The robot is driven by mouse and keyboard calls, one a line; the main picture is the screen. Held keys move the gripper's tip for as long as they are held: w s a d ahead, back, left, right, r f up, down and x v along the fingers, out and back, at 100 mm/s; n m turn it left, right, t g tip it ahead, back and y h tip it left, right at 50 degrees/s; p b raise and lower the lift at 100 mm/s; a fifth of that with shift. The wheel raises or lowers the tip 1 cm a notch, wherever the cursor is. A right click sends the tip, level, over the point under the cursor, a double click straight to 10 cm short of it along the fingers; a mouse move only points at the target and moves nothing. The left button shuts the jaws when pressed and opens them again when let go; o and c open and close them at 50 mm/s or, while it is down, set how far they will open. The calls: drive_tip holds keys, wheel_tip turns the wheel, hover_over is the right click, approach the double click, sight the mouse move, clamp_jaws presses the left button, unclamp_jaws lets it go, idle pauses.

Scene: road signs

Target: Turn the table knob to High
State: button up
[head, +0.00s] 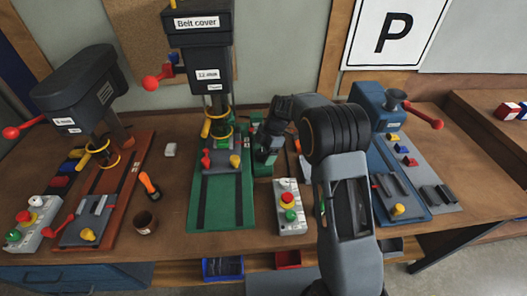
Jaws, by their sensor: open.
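Three drill-press-like machines stand on a wooden bench (170,205). Small yellow knobs show on their vises: one on the left machine (88,234), one on the middle machine (235,160), and one on the right machine (398,209). No readable High mark shows, and I cannot tell which knob is the table knob. My gripper (265,158) is open, pointing down just right of the middle machine's green base (220,205). It is small and dark, and I cannot see whether it touches anything. My arm hides part of the bench behind it.
A control box with red, green and yellow buttons (290,215) stands between the green base and my arm. Red-ball levers stick out from the machines.

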drive_tip(key=c, duration=0.9)
drive_tip(key=shift+b, duration=0.4)
drive_tip(key=m+b, duration=0.2)
drive_tip(key=shift+f+t+b, duration=0.25)
drive_tip(key=shift+t+b, duration=0.1)
drive_tip(key=shift+t, duration=0.05)
drive_tip(key=m+t+b, duration=0.1)
drive_tip(key=m+b, duration=0.1)
drive_tip(key=b, duration=0.1)
drive_tip(key=shift+m+y, duration=0.3)
drive_tip(key=shift+m, duration=0.1)
drive_tip(key=m+t+b, duration=0.1)
drive_tip(key=m+b, duration=0.2)
drive_tip(key=shift+s+r, duration=0.1)
drive_tip(key=shift+r, duration=0.05)
drive_tip(key=shift+r+m+t+h+b, duration=0.15)
drive_tip(key=shift+m+t+b, duration=0.3)
drive_tip(key=shift+m, duration=0.5)
drive_tip(key=shift+m+t+h+b, duration=0.25)
drive_tip(key=shift+m+t+b, duration=0.15)
drive_tip(key=shift+m, duration=0.85)
